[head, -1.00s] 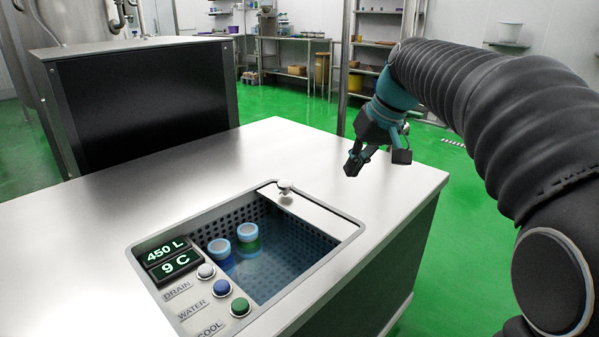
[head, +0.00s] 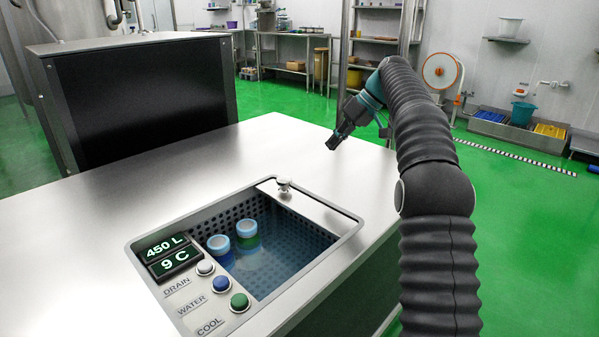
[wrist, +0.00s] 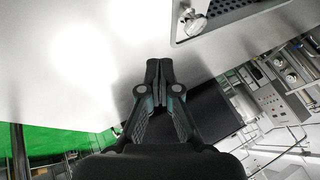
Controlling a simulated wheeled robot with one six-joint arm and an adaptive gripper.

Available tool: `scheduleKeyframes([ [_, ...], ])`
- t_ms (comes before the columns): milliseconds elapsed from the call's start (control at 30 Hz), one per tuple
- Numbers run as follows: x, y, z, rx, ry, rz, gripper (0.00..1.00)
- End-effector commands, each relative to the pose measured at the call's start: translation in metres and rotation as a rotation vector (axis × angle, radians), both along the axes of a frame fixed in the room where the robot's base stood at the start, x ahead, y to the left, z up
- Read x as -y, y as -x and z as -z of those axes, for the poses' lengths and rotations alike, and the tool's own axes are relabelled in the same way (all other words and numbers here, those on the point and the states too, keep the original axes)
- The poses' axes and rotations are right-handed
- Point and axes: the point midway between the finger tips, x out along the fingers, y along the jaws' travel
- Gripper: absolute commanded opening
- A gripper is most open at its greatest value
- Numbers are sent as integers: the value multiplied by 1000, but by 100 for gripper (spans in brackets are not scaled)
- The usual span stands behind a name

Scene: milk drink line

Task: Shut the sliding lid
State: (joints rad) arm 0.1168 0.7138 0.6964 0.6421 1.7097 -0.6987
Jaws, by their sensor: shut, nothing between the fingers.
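The sliding lid (head: 318,212) is a pale metal panel at the far right end of the sunken basin in the steel counter. It covers only a narrow strip, and most of the basin lies open. A round silver knob (head: 283,185) stands on the lid's far end; the knob also shows at the top of the wrist view (wrist: 190,20). My gripper (head: 334,140) is shut and empty, above the counter behind and to the right of the knob, apart from it. In the wrist view its fingertips (wrist: 159,65) are together.
Two blue-rimmed containers (head: 246,229) (head: 219,244) stand in the basin's liquid. A display (head: 167,249) reads 450 L and 9 C, beside DRAIN, WATER and COOL buttons (head: 221,285). A black-fronted machine (head: 140,105) stands behind the counter. The counter's left part is clear.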

Motion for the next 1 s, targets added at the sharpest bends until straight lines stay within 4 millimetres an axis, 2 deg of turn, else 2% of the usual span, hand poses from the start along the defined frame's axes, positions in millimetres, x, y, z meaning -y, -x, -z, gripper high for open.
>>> scheduleKeyframes([
  [167, -1, -6, 5, 5, -11, -19, 0],
  [367, -11, -6, 19, 2, -11, -22, 0],
  [833, -62, -10, 87, 2, -11, -21, 0],
  [1000, -81, 4, 84, 5, -10, -21, 0],
])
